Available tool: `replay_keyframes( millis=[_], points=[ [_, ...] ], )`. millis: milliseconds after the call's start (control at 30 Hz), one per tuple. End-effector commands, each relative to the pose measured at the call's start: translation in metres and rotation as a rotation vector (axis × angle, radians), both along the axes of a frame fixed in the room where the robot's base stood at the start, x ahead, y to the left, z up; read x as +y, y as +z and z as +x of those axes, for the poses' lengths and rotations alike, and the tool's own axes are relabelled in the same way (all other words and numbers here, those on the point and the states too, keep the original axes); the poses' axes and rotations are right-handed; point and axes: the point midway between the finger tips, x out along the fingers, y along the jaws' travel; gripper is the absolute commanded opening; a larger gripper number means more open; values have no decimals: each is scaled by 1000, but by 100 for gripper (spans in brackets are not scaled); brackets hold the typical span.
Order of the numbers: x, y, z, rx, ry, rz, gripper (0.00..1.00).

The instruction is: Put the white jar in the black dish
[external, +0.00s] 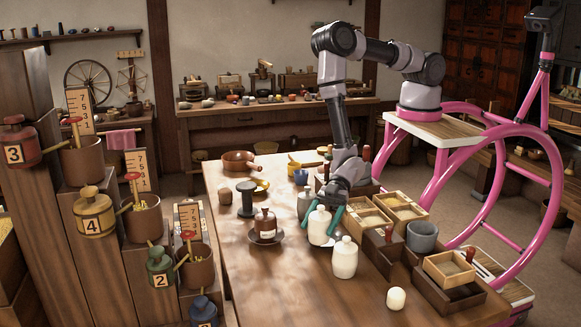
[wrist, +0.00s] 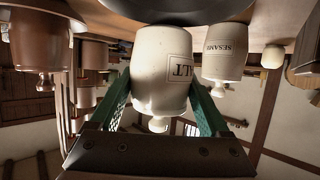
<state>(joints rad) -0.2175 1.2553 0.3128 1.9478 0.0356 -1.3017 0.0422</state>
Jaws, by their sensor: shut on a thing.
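The white jar (external: 319,226) is upright between the teal fingers of my gripper (external: 320,222), which is shut on it. In the wrist view, which is upside down, the jar (wrist: 158,75) shows part of a label reading "LT", with a green finger on each side. A dark dish (external: 279,238) lies left of the held jar under a brown jar (external: 265,222). In the wrist view a dark rounded surface (wrist: 110,20) shows behind the base of the held jar; I cannot tell whether the jar touches it.
A second white jar (external: 345,259) stands close in front. A jar labelled "SESAME" (wrist: 223,55) shows beside the held one in the wrist view. Wooden boxes (external: 403,207) and a grey cup (external: 421,237) stand to the right. The table's front left is clear.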

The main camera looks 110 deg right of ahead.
Motion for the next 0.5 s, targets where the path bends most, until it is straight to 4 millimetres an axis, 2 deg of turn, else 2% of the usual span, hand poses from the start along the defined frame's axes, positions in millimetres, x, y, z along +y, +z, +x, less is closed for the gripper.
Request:
replay_keyframes(
  millis=[333, 367, 400, 500],
  points=[
    [0, -6, 1, -3, 0, 1, 0],
    [0, -7, 0, -1, 0, 1, 87],
    [0, -7, 0, -1, 0, 1, 100],
    [0, -7, 0, -1, 0, 1, 100]
  ],
)
